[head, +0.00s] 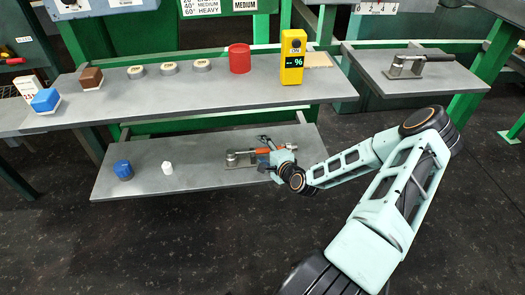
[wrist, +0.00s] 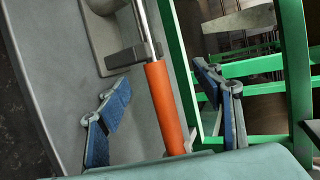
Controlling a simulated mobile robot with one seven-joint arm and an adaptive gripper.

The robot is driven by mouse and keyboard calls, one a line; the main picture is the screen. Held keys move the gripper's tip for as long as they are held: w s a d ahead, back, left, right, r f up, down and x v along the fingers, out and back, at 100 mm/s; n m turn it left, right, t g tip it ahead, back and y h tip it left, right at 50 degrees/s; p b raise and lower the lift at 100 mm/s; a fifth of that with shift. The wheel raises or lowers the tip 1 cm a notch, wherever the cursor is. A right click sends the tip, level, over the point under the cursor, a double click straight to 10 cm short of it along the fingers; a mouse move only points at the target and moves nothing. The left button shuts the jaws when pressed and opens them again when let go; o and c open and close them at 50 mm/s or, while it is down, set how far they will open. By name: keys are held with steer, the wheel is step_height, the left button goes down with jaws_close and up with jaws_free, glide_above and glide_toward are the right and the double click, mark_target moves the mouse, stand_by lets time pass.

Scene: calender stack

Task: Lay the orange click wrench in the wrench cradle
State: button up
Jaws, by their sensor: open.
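The orange click wrench (head: 263,151) is on the right part of the lower shelf, with its orange handle partly hidden by my gripper (head: 271,145). A grey fixture with a dark handle (head: 408,66) stands on the right table.
The lower shelf (head: 205,165) also holds a blue object (head: 123,169) and a small white one (head: 167,168). The upper shelf above holds a yellow meter (head: 292,60), a red cylinder (head: 239,58), several grey discs and blocks. Green frame posts (wrist: 298,75) stand beside my gripper.

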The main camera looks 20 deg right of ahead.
steer(key=shift+s, duration=0.1)
steer(key=shift+p+v, duration=1.35)
steer(key=shift+v, duration=2.6)
